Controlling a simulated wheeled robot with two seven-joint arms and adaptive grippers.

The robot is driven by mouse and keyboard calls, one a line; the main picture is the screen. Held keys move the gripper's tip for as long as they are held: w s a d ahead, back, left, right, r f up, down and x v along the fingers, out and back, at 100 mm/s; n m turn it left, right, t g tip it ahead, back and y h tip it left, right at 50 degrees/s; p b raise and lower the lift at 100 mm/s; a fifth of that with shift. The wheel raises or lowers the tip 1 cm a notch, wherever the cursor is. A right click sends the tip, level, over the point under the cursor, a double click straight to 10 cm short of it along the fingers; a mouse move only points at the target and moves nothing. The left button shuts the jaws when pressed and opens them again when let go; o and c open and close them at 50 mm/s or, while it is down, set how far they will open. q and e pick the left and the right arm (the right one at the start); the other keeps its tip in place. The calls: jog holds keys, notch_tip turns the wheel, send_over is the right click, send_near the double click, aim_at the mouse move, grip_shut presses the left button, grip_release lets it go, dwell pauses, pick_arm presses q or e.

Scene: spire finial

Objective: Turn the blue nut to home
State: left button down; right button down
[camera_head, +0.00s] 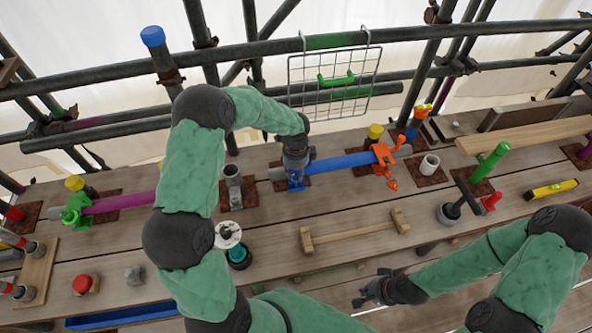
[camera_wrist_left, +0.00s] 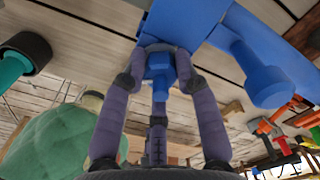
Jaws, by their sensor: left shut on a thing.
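The blue nut (camera_wrist_left: 159,68) sits between the two fingers of my left gripper (camera_wrist_left: 160,60) in the left wrist view, and the gripper is shut on it. A blue clamp body surrounds the nut, with a blue bar (camera_head: 345,162) reaching right. In the head view, my left gripper (camera_head: 294,162) comes down from above onto the blue clamp (camera_head: 295,181), hiding most of the nut. The nut's turn angle cannot be read. My right gripper (camera_head: 371,290) is open and empty low in the head view, apart from everything.
An orange clamp (camera_head: 386,158) holds the bar's right end. A green clamp (camera_head: 74,208) on a purple bar is at left. A wire basket (camera_head: 332,82) hangs from the rail behind.

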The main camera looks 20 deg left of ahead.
pick_arm(q)
jog(key=m+p, duration=0.2)
jog(key=m, duration=0.3)
jog(key=shift+m+p, duration=0.3)
jog(key=shift+m, duration=0.1)
jog(key=shift+w, duration=0.1)
dwell(0.3)
jog(key=c, duration=0.9)
grip_release()
jog(key=shift+c, duration=0.2)
jog(key=shift+r, duration=0.1)
notch_tip(320, 180, up, 12)
